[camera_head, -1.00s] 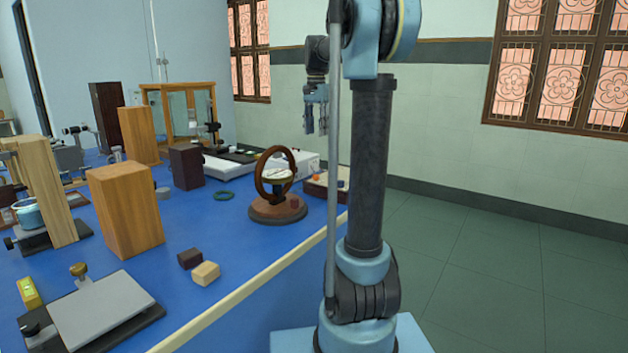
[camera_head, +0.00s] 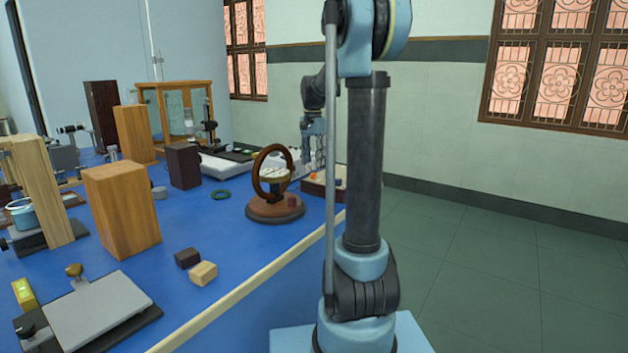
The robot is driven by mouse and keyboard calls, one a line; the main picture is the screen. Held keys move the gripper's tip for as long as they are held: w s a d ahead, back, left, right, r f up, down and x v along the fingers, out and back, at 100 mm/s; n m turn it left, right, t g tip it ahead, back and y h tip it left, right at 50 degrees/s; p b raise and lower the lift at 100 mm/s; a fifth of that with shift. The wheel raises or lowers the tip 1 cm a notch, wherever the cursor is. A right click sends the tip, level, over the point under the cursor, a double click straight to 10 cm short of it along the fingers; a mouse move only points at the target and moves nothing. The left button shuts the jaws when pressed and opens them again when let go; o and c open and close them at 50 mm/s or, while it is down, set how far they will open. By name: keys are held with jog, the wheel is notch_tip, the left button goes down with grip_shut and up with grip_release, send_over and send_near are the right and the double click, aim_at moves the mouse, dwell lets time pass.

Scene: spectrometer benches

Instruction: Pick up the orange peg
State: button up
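A shallow brown tray (camera_head: 318,190) with a pale inside stands near the far right edge of the blue bench. A small orange piece (camera_head: 338,182), probably the orange peg, shows in its right part, partly behind my arm's rod. My gripper (camera_head: 313,167) points down just above the tray's left part, left of that orange piece. Its fingers look apart, with nothing visible between them. The fingertips are small and overlap the tray, so their exact height is unclear.
A wooden ring instrument (camera_head: 275,208) on a round base stands left of the tray. A white box (camera_head: 225,167) lies behind it. Wooden blocks (camera_head: 121,210) stand farther left. The bench's front strip (camera_head: 235,296) is clear.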

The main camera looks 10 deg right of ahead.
aim_at(313, 178)
jog(key=shift+w+d+f, duration=0.1)
jog(key=shift+f, duration=2.55)
grip_shut()
